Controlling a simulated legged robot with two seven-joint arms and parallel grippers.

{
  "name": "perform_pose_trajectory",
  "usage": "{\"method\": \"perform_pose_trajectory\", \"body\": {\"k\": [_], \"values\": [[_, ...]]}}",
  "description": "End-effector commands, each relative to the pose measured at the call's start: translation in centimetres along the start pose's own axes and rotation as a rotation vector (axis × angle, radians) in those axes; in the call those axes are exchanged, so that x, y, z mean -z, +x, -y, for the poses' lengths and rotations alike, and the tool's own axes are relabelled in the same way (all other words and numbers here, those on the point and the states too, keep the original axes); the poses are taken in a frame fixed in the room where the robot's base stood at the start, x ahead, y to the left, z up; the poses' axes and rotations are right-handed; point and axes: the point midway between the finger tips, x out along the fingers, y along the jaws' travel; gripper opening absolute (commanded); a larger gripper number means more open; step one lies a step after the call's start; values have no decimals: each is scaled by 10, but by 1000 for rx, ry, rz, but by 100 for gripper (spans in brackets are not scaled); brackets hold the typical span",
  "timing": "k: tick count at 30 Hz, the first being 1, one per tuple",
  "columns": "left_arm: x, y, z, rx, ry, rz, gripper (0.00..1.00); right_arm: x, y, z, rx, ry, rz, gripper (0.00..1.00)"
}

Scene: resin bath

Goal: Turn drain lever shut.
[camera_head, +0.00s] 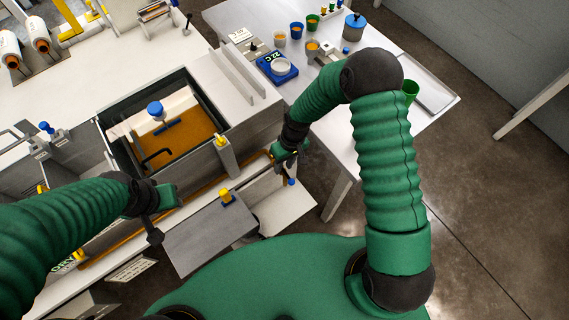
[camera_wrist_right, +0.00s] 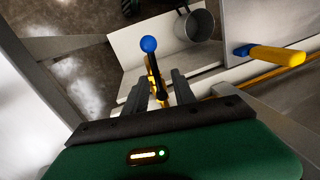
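The drain lever is a black bar with a blue ball knob (camera_wrist_right: 148,44) and a yellow part at its base. In the right wrist view it stands between the two dark fingers of my right gripper (camera_wrist_right: 158,92), which are apart with gaps on both sides of it. In the head view my right gripper (camera_head: 288,156) is at the front right corner of the bath, with the blue knob (camera_head: 291,182) just below it. The lever's base is partly hidden by the gripper. My left gripper (camera_head: 154,234) hangs at the bath's front left; its fingers are unclear.
A tank of amber resin (camera_head: 185,135) lies behind the grippers. A yellow handle with a blue end (camera_wrist_right: 270,54) and a metal bucket (camera_wrist_right: 194,22) are near the lever. A grey plate (camera_head: 205,240) lies between the arms. A white side table (camera_head: 335,100) carries cups and a scale.

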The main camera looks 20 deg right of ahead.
Motion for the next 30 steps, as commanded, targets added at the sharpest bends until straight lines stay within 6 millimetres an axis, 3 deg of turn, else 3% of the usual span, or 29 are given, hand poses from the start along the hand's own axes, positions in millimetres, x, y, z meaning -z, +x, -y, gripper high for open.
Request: {"method": "perform_pose_trajectory", "body": {"k": [11, 18, 30], "values": [[0, -1, 0, 0, 0, 0, 36, -1, 10, -8, 6, 2, -1, 30], [0, -1, 0, 0, 0, 0, 36, -1, 10, -5, 1, 2, 0, 0], [0, -1, 0, 0, 0, 0, 36, 1, 9, -4, 3, 0, -4, 0]]}}
